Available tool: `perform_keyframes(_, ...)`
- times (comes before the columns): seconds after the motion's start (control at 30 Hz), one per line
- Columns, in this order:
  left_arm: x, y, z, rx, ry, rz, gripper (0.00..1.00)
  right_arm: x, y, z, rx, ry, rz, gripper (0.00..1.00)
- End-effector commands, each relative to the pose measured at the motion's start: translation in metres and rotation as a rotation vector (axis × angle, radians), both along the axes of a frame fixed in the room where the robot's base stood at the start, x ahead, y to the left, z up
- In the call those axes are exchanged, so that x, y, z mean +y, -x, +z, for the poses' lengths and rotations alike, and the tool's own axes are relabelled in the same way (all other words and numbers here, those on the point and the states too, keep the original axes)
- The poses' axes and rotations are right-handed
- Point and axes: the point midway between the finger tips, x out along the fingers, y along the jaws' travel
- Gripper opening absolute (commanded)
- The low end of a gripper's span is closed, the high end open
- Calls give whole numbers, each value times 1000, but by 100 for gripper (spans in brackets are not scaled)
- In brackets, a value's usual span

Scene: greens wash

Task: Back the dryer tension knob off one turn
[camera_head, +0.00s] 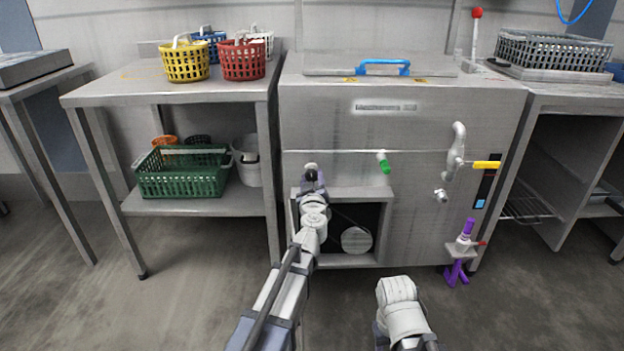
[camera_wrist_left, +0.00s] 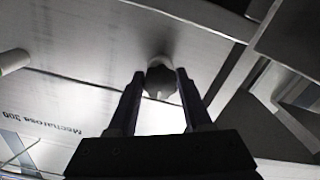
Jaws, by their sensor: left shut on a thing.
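The tension knob (camera_wrist_left: 160,78) is a dark, rounded knob with a pale mark on its front, seen in the left wrist view. It sits against a grey metal panel (camera_wrist_left: 95,62). My left gripper (camera_wrist_left: 158,90) is shut on it, one finger on each side. In the head view my left gripper (camera_head: 312,178) reaches the top left of an open recess in the front of the steel machine (camera_head: 330,122); the gripper and arm mostly hide the knob there. Of my right arm only a pale link shows at the bottom; its gripper is not seen.
The recess holds a round disc (camera_head: 355,240). A left table (camera_head: 120,92) carries baskets, with a green crate (camera_head: 182,178) below. The front floor is clear.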

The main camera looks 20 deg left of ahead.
Motion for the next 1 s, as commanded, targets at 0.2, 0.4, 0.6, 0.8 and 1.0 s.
perform_keyframes(0.2, 0, 0, 0, -55, 192, 0, 0, 0, 0, 0, 0, 0, 0, 50)
perform_keyframes(0.4, -1, 0, 1, -108, 376, 1, 0, 0, 0, 1, 0, 0, 0, 50)
perform_keyframes(0.6, -1, 0, 1, -160, 558, 1, 0, 0, 0, 1, 0, 0, 0, 50)
perform_keyframes(0.8, -1, 0, 1, -213, 741, 1, 0, 0, 0, 2, 0, 0, 0, 50)
perform_keyframes(1.0, -1, 0, 2, -265, 923, 1, 0, 0, 0, 2, 0, 0, 0, 50)
